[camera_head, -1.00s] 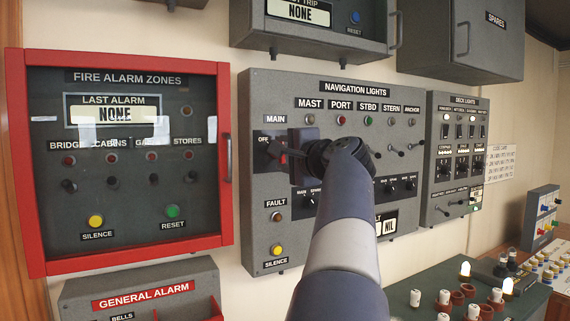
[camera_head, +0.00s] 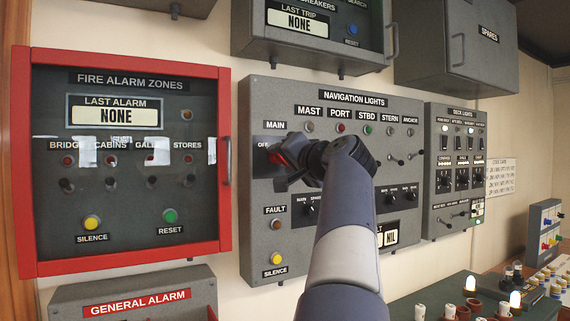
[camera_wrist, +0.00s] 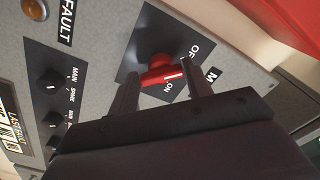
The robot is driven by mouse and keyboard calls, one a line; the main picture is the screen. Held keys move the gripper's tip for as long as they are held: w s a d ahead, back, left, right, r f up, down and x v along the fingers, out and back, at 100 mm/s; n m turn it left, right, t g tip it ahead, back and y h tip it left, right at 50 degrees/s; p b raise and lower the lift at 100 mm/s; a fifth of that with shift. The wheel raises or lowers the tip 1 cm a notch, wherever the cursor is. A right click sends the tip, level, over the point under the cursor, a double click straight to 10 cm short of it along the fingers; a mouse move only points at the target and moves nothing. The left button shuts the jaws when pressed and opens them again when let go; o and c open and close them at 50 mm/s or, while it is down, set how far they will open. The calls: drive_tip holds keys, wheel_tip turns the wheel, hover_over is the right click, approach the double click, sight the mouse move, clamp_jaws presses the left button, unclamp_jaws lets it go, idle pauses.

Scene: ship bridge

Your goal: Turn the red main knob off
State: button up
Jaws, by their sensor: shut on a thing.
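The red main knob (camera_head: 275,157) is at the left of the grey navigation lights panel (camera_head: 262,220), partly hidden by my gripper (camera_head: 285,168) in the head view. The wrist view shows the red knob (camera_wrist: 160,70) on its dark plate, between the two black fingers of my gripper (camera_wrist: 160,85). The jaws are shut on the knob, one finger on each side. Its white pointer line faces the side with the OFF and ON labels, roughly between the two words. Exact contact of the fingertips is hard to see.
The red-framed fire alarm box (camera_head: 225,190) is close on the left. The deck lights panel (camera_head: 430,200) is to the right. Fault and silence buttons (camera_head: 277,258) sit below the knob. Small switches and knobs (camera_head: 395,200) are right of my wrist.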

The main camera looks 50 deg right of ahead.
idle(0.4)
drive_tip(key=o, duration=1)
drive_tip(key=b+v, duration=0.2)
drive_tip(key=v, duration=0.8)
drive_tip(key=shift+s, duration=0.4)
drive_tip(key=shift+w, duration=0.15)
drive_tip(key=p+x, duration=0.2)
drive_tip(key=x, duration=0.8)
drive_tip(key=shift+w, duration=0.35)
drive_tip(key=shift+s, duration=0.1)
